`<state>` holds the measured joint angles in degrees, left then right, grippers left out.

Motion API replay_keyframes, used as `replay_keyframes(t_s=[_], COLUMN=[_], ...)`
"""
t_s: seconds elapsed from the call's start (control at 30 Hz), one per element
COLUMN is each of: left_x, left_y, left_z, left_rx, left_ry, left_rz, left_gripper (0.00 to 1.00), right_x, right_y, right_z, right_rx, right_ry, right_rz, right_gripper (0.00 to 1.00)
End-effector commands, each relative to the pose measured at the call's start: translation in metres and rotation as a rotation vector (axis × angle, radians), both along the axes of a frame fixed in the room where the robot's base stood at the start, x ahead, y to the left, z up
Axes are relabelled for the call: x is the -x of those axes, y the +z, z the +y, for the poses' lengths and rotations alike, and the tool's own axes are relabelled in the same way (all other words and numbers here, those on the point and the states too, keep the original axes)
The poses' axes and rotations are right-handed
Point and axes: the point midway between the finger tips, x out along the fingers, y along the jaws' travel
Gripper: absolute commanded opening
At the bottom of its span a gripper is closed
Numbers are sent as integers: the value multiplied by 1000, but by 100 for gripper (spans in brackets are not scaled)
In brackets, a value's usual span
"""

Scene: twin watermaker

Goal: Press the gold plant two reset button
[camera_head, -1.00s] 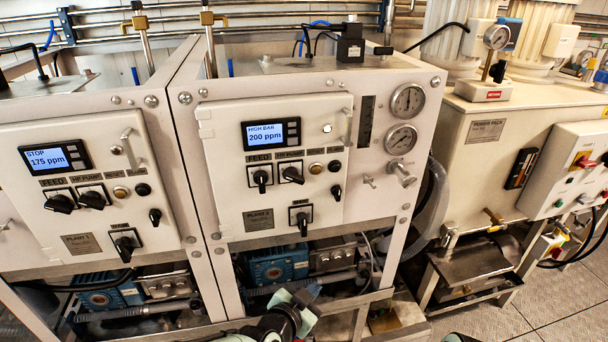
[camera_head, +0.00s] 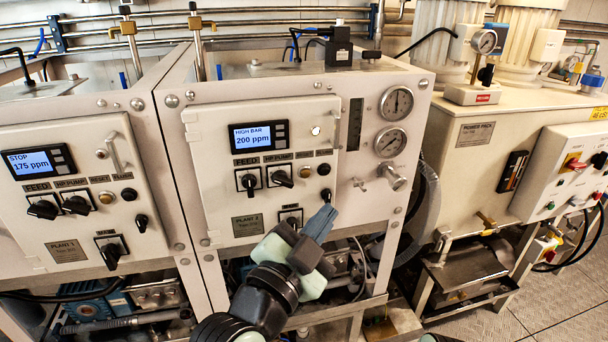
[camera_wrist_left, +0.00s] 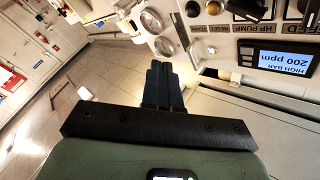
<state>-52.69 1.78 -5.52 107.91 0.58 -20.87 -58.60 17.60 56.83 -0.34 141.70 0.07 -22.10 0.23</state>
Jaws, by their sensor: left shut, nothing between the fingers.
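The gold reset button (camera_head: 305,172) is a small round button on the plant two panel (camera_head: 214,150), right of the HP pump switch and left of a black button (camera_head: 325,169). It also shows upside down at the top of the left wrist view (camera_wrist_left: 214,8). My left gripper (camera_head: 323,220) is shut and empty. In the head view its fingertips appear below and slightly right of the gold button, near a black knob (camera_head: 326,195). The fingers (camera_wrist_left: 160,70) point towards the panel side in the wrist view. Contact is not visible.
The plant two display (camera_head: 258,137) reads HIGH BAR 200 ppm. Two gauges (camera_head: 396,103) and a metal valve (camera_head: 392,176) project at the right of the panel. Plant one's panel (camera_head: 70,220) at left has a similar gold button (camera_head: 106,198). The power pack (camera_head: 475,160) stands right.

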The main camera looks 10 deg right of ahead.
Motion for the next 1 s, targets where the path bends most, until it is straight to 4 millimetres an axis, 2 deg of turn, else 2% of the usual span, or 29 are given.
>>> replay_keyframes(t_s=[0.23, 0.4, 0.57, 0.7, 1.0], left_x=[-4, -22, -46, -64, -87], left_y=[-1, -3, 1, 4, 0], left_z=[0, 1, 3, 3, 3], left_rx=[0, -2, -5, -5, 0], left_ry=[2, 3, 5, 3, 1], left_rz=[1, 2, 1, 1, 2], left_gripper=[0, 0, 0, 0, 0], right_x=[0, 2, -2, -10, -13], right_y=[-2, -8, 6, 29, 35], right_z=[0, 0, 0, 0, 0], right_rx=[0, 0, 0, 0, 0], right_ry=[0, 0, 0, 0, 0], right_rz=[1, 2, -2, -12, -15], right_gripper=[62, 62, 62, 62, 62])
